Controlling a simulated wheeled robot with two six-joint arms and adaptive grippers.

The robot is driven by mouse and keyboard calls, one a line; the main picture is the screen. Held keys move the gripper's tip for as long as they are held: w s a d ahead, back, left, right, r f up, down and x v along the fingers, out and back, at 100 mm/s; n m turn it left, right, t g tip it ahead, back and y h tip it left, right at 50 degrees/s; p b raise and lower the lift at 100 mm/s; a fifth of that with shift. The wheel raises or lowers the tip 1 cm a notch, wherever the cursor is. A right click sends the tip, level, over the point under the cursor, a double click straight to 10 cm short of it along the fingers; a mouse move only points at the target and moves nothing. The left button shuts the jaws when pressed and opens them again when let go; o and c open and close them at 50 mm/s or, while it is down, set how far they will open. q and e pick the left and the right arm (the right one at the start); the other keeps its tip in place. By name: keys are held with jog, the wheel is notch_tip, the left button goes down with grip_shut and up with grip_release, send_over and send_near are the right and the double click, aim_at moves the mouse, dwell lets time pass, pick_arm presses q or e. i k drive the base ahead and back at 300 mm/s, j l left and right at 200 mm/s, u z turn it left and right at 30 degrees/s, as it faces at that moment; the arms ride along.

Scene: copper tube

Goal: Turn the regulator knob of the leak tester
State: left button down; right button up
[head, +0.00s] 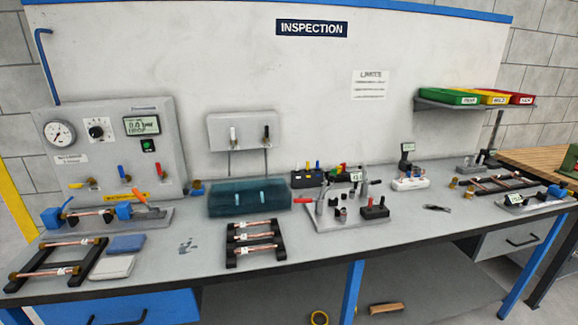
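The leak tester (112,150) is a grey upright panel at the left end of the bench. Its regulator knob (99,128) is a small black knob on a white dial plate, between the round pressure gauge (60,134) and the digital display (142,125). A green button (148,145) sits below the display. Red, blue and yellow valve handles line the lower part of the panel. In front of it, a copper tube (95,214) lies in a fixture with blue clamps. Neither of my grippers is in the head view.
Black racks with copper tubes (255,237) stand on the bench, another at the front left. Blue and white pads (110,266) lie near the left front. A dark teal tank (247,198) and a lever fixture (340,210) stand mid-bench. Coloured bins (455,97) sit on a shelf.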

aim_at(96, 132)
jog(key=u, duration=1.3)
jog(key=i+j, duration=0.3)
jog(key=j, duration=0.25)
jog(key=i+j+u, duration=0.1)
jog(key=i+j, duration=0.25)
jog(key=j, duration=0.15)
jog(key=i+j, duration=0.3)
jog(key=j, duration=0.2)
jog(key=j+u, duration=0.05)
